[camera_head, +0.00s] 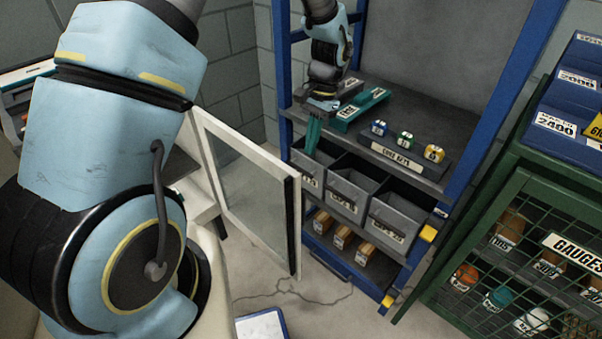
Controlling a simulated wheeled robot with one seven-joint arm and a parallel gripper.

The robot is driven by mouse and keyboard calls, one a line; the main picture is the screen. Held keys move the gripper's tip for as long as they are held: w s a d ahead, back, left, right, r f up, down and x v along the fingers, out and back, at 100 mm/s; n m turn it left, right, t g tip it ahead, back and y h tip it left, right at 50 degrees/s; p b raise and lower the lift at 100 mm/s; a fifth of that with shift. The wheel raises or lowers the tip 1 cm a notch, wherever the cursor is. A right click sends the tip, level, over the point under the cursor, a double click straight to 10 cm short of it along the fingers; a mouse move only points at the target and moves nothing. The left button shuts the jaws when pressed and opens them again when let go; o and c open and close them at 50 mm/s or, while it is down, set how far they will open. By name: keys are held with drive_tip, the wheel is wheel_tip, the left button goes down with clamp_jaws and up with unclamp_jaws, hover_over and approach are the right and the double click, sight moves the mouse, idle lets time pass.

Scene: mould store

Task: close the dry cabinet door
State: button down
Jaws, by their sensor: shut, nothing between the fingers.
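The dry cabinet (203,205) is white and stands at the left, mostly hidden behind my arm. Its door (245,190), a white frame around a clear pane with a dark strip along its right edge, stands open, swung out toward the blue rack. My gripper (311,145) is in front of the rack, beyond and to the right of the door's top edge. Its narrow teal fingers point down, close together, over the grey bins. It looks shut and empty, and apart from the door, though depth is hard to judge.
The blue rack (283,55) holds teal and grey blocks (362,109), a core keys holder (408,160) and grey bins (349,185). A green mesh gauges cabinet (520,150) stands right.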

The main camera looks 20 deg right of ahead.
sight(293, 176)
drive_tip(key=shift+s+a+f+p, duration=0.45)
drive_tip(key=shift+a+f, duration=0.45)
drive_tip(key=shift+f, duration=0.25)
drive_tip(key=shift+s+a+f+p, duration=0.45)
drive_tip(key=shift+a+f, duration=0.4)
drive_tip(key=shift+f, duration=0.35)
drive_tip(key=shift+s+a+f+p, duration=0.45)
drive_tip(key=shift+a+f, duration=0.45)
drive_tip(key=shift+f, duration=0.25)
drive_tip(key=shift+a, duration=0.1)
